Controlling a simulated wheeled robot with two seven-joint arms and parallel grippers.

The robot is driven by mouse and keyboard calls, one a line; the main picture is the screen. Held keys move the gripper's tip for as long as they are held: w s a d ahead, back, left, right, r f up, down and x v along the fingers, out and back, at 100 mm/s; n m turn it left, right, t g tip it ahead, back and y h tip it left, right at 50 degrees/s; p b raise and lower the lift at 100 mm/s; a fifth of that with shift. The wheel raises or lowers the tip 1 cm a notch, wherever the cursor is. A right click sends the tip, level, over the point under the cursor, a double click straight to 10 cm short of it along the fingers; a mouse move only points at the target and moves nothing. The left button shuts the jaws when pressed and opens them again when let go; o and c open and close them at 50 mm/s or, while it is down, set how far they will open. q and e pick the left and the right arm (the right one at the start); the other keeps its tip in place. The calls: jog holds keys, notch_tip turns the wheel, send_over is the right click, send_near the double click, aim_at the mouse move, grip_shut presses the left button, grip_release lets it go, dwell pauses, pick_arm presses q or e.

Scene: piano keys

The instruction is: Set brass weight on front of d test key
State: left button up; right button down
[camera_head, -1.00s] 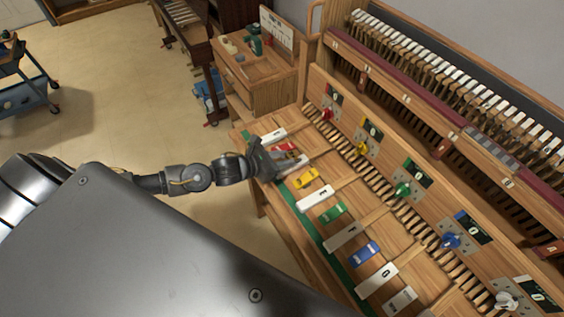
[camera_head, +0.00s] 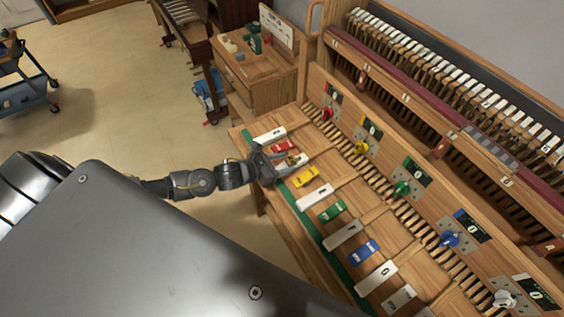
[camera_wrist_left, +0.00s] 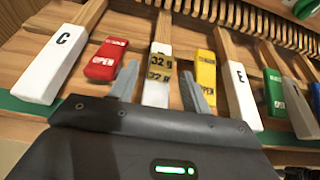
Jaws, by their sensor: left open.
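The brass weight (camera_wrist_left: 160,68), marked 32 g, sits on the white front of the key between the red and yellow blocks, the d test key (camera_wrist_left: 156,94). The key's letter is not visible. In the head view the weight (camera_head: 293,160) is small at the key's front part. My left gripper (camera_wrist_left: 160,90) is open, with one fingertip on each side of the key, at the near side of the weight. In the head view the left gripper (camera_head: 277,167) is at the front edge of the keys. My right gripper is not in view.
The C key (camera_wrist_left: 55,62) and red block (camera_wrist_left: 105,60) are left of the fingers. The yellow block (camera_wrist_left: 206,75) and E key (camera_wrist_left: 240,95) are right. Green (camera_head: 332,211) and blue (camera_head: 364,251) blocks lie farther along. Coloured knobs line the upright panel behind.

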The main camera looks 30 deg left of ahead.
pick_arm(q)
jog(key=shift+r, duration=0.25)
jog(key=b+v, duration=0.3)
jog(key=v, duration=0.9)
jog(key=shift+f, duration=0.1)
